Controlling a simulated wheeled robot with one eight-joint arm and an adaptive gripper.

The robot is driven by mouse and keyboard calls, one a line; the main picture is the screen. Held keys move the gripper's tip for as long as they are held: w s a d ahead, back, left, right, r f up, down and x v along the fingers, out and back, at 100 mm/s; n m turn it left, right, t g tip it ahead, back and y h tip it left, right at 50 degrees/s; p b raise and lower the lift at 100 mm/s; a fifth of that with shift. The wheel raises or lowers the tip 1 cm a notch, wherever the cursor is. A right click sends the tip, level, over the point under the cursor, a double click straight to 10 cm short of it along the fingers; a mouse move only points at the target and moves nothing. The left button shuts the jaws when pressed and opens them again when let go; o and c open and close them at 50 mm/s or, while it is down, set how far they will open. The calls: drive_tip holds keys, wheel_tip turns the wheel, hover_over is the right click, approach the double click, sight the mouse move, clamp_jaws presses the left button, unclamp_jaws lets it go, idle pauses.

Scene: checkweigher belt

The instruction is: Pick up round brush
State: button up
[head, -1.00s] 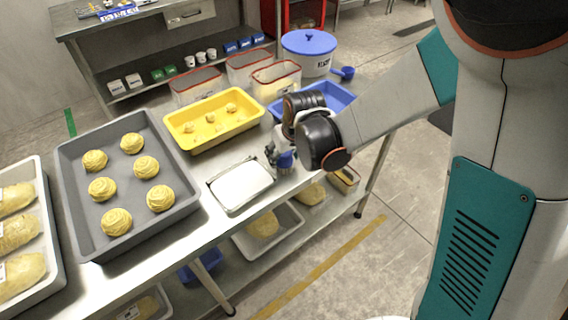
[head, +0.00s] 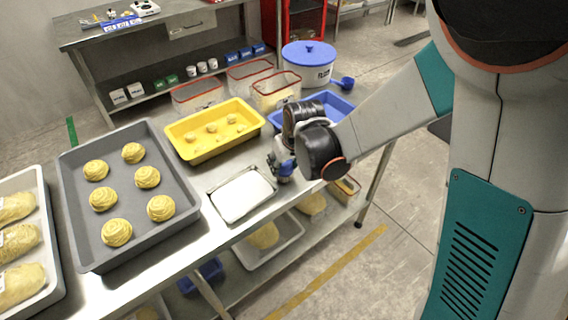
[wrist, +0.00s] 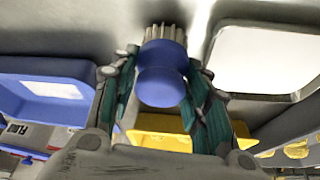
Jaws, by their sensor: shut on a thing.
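The round brush (wrist: 161,72) has a blue rounded handle and a ring of pale bristles at its far end. In the wrist view it sits between the two fingers of my gripper (wrist: 160,95), which are shut on its blue handle. In the head view my gripper (head: 281,165) is over the steel table, just right of the white tray. Only a small blue part of the brush (head: 285,170) shows there, the rest hidden by the gripper. I cannot tell whether the bristles touch the table.
A shallow white-filled tray (head: 212,195) lies close to the left of my gripper. A yellow tray (head: 180,152) with small dough pieces and a blue tray (head: 345,105) are behind. A grey tray (head: 75,225) holds several pastries. The table's front edge is near.

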wheel_tip(320, 180, up, 19)
drive_tip(key=p, duration=1.3)
drive_tip(key=shift+o, duration=1.2)
